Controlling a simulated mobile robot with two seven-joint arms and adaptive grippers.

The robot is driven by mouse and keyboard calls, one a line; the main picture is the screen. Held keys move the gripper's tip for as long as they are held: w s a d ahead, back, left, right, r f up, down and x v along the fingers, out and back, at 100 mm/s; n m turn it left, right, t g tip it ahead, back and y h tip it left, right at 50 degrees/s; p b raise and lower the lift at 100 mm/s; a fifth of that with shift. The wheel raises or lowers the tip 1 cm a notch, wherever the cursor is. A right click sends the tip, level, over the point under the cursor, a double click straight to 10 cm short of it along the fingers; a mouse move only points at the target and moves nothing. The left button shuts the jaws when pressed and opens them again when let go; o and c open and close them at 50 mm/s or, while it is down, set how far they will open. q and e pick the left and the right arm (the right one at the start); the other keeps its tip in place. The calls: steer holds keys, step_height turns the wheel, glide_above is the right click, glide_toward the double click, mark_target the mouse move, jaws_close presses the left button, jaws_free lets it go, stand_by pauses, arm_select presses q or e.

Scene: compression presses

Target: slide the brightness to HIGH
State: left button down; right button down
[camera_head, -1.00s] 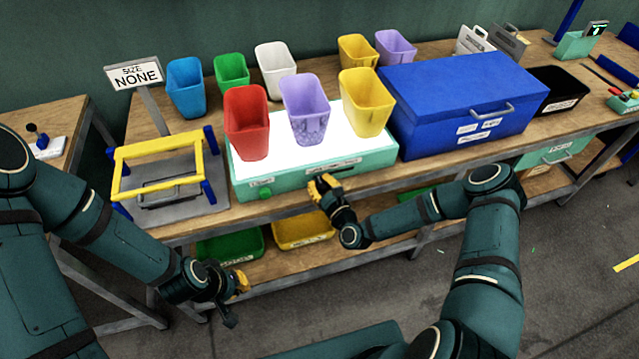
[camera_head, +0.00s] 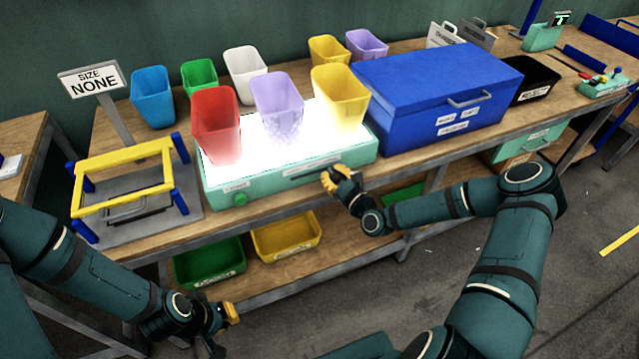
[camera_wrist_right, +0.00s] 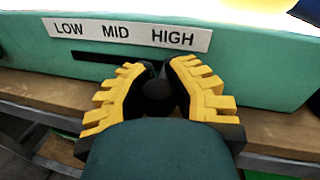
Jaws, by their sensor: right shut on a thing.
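The light box (camera_head: 215,184) is a mint-green case with a brightly glowing white top. Its front carries a white label (camera_wrist_right: 128,32) reading LOW, MID, HIGH, above a dark slot (camera_wrist_right: 95,57) in the right wrist view. My right gripper (camera_head: 338,176) is at the right part of the box front. In the right wrist view my right gripper (camera_wrist_right: 160,88) is shut on a round black slider knob (camera_wrist_right: 159,97), below the HIGH end of the label. The fingers hide the slot's right end. My left gripper (camera_head: 228,316) hangs low and away from the box; its opening is unclear.
Red (camera_head: 216,125), purple (camera_head: 277,105) and yellow (camera_head: 340,97) bins stand on the glowing top. A blue chest (camera_head: 440,85) stands to the right. A yellow-framed fixture (camera_head: 125,180) stands to the left.

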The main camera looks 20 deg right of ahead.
steer(key=shift+d, duration=0.15)
steer(key=c, duration=0.6)
jaws_free()
steer(key=shift+s, duration=0.1)
steer(key=shift+c, duration=0.2)
steer(key=shift+s, duration=0.1)
steer(key=v, duration=1.1)
steer(key=shift+s+d, duration=0.2)
steer(key=shift+s, duration=0.2)
